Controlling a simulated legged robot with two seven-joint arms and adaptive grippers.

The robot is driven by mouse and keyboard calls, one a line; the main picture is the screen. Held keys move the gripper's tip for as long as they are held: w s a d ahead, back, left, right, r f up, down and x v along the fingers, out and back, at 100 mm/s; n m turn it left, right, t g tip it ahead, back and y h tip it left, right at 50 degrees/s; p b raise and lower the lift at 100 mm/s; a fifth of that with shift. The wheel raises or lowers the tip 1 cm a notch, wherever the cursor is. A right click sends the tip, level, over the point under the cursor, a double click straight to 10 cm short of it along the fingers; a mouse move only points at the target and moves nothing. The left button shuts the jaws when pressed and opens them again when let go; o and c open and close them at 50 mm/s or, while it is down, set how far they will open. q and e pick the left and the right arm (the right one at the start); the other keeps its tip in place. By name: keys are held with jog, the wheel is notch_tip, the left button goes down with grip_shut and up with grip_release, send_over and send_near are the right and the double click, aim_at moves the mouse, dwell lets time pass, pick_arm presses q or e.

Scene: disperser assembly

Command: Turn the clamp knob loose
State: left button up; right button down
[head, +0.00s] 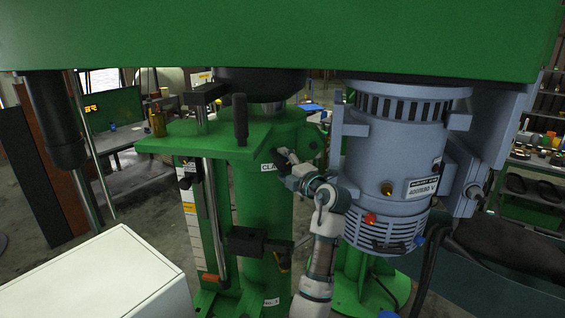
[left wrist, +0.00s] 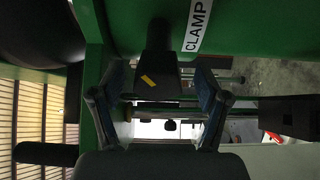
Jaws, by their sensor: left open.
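The clamp knob (left wrist: 160,68) is a dark handle with a small yellow mark, beside the white CLAMP label (left wrist: 197,25) in the left wrist view. In the head view the label (head: 268,167) is partly covered, and the dark knob (head: 282,155) shows small at the green column, just beyond my gripper. My left gripper (head: 292,168) is open at the column. In the left wrist view its two fingers (left wrist: 160,100) stand on either side of the knob, with visible gaps. Whether the fingertips reach fully around it I cannot tell. My right gripper is not in view.
A grey-blue motor (head: 395,165) hangs close to the right of my left arm. The green column (head: 262,215) carries a black block (head: 258,242) lower down. A green overhead cover (head: 280,40) spans the top. A white box (head: 95,280) stands at the lower left.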

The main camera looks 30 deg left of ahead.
pick_arm(q)
jog(key=shift+w+a, duration=0.15)
jog(key=shift+w, duration=0.05)
jog(key=shift+a, duration=0.1)
jog(key=c, duration=1.1)
jog(key=shift+f+m, duration=0.1)
jog(key=shift+m, duration=0.9)
jog(key=shift+c, duration=0.2)
jog(key=o, duration=1.1)
jog(key=shift+o, duration=0.2)
jog(key=v, duration=1.2)
jog(key=shift+f, duration=0.25)
jog(key=shift+w, duration=0.1)
